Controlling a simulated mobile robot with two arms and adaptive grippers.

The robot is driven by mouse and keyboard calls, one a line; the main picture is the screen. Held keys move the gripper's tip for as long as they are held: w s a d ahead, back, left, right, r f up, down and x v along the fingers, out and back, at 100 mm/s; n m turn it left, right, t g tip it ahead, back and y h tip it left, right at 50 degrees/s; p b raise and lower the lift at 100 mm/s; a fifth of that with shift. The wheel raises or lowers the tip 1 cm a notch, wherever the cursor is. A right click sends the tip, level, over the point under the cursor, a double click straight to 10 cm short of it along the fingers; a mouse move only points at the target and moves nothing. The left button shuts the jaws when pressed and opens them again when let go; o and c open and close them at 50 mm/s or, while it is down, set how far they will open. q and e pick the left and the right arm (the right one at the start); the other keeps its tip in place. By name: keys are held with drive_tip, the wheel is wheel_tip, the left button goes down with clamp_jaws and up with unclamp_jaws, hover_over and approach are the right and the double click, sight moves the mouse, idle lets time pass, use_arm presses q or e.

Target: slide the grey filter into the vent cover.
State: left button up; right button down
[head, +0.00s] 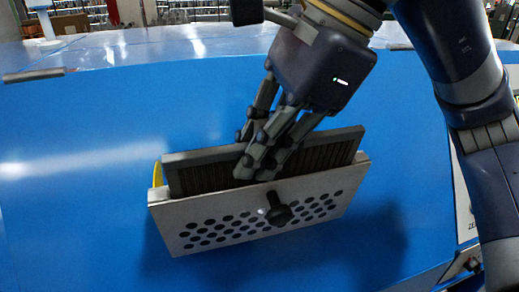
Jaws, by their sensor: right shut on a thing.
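The vent cover (180,238) is a pale metal box with rows of dark holes and a black knob (278,208) on its front. It sits on the blue face of a machine, tilted in the picture. The grey filter (200,175), with a grey frame and dark pleats, stands partly inside the cover's open top; its upper part sticks out and its lower part is hidden. My right gripper (258,160) reaches down from above and is shut on the filter near the middle of its upper edge. My left gripper is not in view.
The blue machine panel (80,130) is clear around the cover. A yellow piece (157,174) shows at the cover's left end. A hinge-like grey bar (35,75) lies at the panel's upper left edge. Shelves stand in the background.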

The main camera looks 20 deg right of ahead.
drive_tip(key=shift+f, duration=0.15)
drive_tip(key=shift+f+b, duration=0.25)
drive_tip(key=shift+b, duration=0.1)
drive_tip(key=shift+s+r, duration=0.1)
drive_tip(key=shift+r, duration=0.25)
drive_tip(key=shift+f, duration=0.1)
idle(0.7)
drive_tip(key=shift+f, duration=0.35)
drive_tip(key=shift+r, duration=0.1)
drive_tip(key=shift+r, duration=0.1)
